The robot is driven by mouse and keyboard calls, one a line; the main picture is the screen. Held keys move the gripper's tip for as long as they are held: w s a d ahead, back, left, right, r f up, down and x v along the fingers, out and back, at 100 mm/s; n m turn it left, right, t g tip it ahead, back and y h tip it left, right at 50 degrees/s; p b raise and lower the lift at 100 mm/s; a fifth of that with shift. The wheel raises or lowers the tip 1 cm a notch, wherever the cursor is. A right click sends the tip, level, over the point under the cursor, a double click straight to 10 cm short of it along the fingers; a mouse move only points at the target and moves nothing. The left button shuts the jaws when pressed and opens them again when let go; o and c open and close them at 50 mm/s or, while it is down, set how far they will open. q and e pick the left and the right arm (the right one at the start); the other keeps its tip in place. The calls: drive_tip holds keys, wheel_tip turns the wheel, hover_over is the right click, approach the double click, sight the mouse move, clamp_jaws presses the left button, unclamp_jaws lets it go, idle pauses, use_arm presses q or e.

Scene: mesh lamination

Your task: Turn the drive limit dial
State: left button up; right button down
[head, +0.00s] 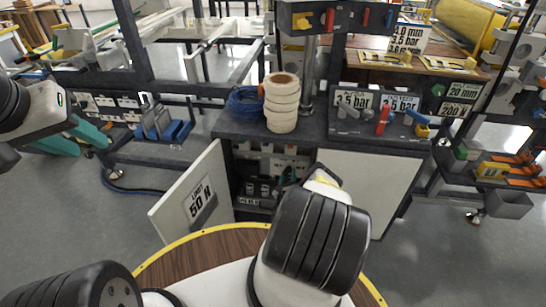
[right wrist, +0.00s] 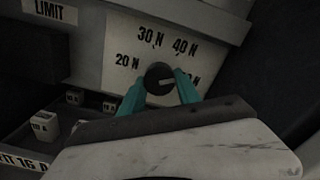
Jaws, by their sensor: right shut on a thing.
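The drive limit dial (right wrist: 159,76) is a round black knob with a pale pointer line, on a light scale plate (right wrist: 122,48) in the right wrist view. The plate reads 20 N, 30 N and 40 N; a further label at the right is partly hidden. The pale line points right and slightly up. My right gripper (right wrist: 160,88) has its teal fingers on both sides of the knob, shut on it. In the head view that gripper (head: 287,177) reaches into the dark cabinet, mostly hidden by my arm. My left gripper (head: 82,138) is away at the left, near the bench frame.
The cabinet's left door (head: 190,198) stands open with a LIMIT 50 N sign (head: 197,201). A pale panel (head: 375,180) is at the right. Tape rolls (head: 282,103) and a blue coil (head: 244,102) stand on top. Small labelled blocks (right wrist: 43,124) lie below the dial.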

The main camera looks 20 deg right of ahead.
drive_tip(key=m, duration=0.5)
drive_tip(key=shift+a+f+m, duration=0.1)
drive_tip(key=shift+m, duration=0.3)
idle(0.4)
drive_tip(key=c, duration=0.9)
unclamp_jaws()
drive_tip(key=shift+o, duration=0.2)
drive_tip(key=v, duration=0.8)
